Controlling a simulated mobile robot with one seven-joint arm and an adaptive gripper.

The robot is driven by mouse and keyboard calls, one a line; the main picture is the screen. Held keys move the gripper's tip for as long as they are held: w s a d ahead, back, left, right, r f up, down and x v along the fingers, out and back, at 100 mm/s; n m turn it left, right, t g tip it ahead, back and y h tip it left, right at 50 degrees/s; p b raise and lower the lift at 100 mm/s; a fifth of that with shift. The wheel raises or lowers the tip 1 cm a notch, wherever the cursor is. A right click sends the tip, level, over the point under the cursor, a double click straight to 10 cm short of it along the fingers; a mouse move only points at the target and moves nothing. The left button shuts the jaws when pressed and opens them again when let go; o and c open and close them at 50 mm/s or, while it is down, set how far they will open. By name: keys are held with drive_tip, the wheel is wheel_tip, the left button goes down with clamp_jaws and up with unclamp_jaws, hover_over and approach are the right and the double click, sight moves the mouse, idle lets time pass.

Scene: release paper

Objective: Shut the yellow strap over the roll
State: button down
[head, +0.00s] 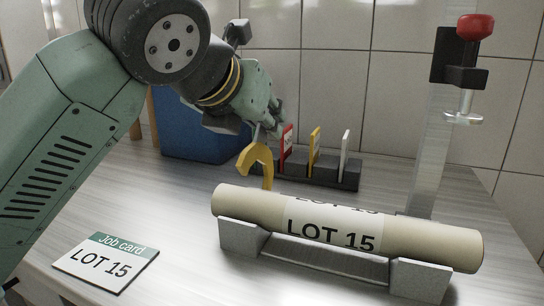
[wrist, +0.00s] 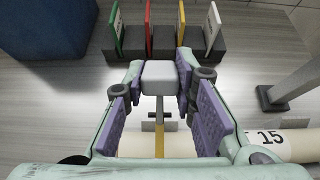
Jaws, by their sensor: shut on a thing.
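The yellow strap (head: 257,160) stands raised and curved behind the left end of the roll, clear of the roll's top. In the wrist view the strap (wrist: 159,141) is a thin yellow strip below a pale grey block (wrist: 160,78), which appears to be its handle. My gripper (head: 268,127) is shut on this block, with a finger on each side of it. The beige roll (head: 440,245) lies in a grey two-ended cradle (head: 420,280), its label reading LOT 15. In the wrist view my fingers hide part of the roll.
A dark rack (head: 345,175) with red, yellow, white and green cards stands behind the roll. A blue bin (head: 190,125) stands behind my arm. A LOT 15 job card (head: 105,262) lies front left.

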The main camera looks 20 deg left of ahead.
sight(254, 143)
drive_tip(key=s+f+t+b, duration=0.1)
drive_tip(key=b, duration=0.2)
drive_tip(key=s+t+b, duration=0.2)
drive_tip(key=b, duration=0.1)
drive_tip(key=s+f+t+b, duration=0.1)
drive_tip(key=s+b, duration=0.1)
drive_tip(key=b, duration=0.2)
drive_tip(key=shift+f, duration=0.3)
drive_tip(key=s+t+b, duration=0.1)
drive_tip(key=b, duration=0.1)
drive_tip(key=s+t+b, duration=0.1)
drive_tip(key=t+b, duration=0.1)
drive_tip(key=b, duration=0.1)
drive_tip(key=shift+s+f+b, duration=0.35)
drive_tip(key=shift+f, duration=0.05)
drive_tip(key=c, duration=1.3)
unclamp_jaws()
wheel_tip(254, 143, up, 10)
drive_tip(key=shift+r, duration=0.1)
drive_tip(key=shift+s, duration=0.15)
